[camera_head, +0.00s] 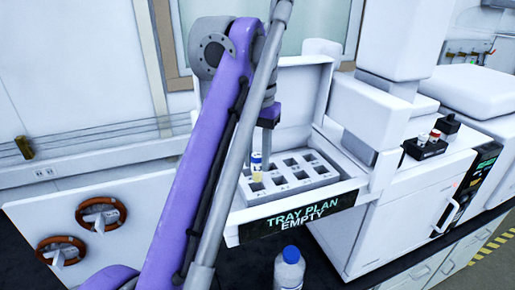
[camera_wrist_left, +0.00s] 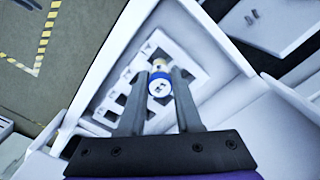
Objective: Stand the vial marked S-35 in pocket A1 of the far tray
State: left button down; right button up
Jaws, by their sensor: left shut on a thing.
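A small vial with a blue cap (camera_head: 256,158) and a yellowish lower part is held upright over the left end of the white tray (camera_head: 318,184). The tray has two rows of square pockets. In the left wrist view the vial's blue-rimmed cap (camera_wrist_left: 160,86) sits between my left gripper's fingertips (camera_wrist_left: 157,92), which are shut on it. In the head view my left gripper (camera_head: 264,140) comes down from above, partly hidden by my arm. I cannot read the vial's marking, nor tell whether its base is in a pocket. My right gripper is out of view.
A bottle with a blue cap (camera_head: 290,268) stands in front. A black rack (camera_head: 424,147) with small vials sits on the machine to the right. White walls and a column stand close behind and beside the tray.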

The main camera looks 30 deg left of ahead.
pick_arm(q)
jog(key=shift+f, duration=0.35)
jog(key=shift+s+f, duration=0.15)
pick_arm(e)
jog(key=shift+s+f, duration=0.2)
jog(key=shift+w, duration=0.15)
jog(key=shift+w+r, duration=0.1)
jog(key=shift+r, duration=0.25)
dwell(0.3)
pick_arm(q)
jog(key=shift+f, duration=0.15)
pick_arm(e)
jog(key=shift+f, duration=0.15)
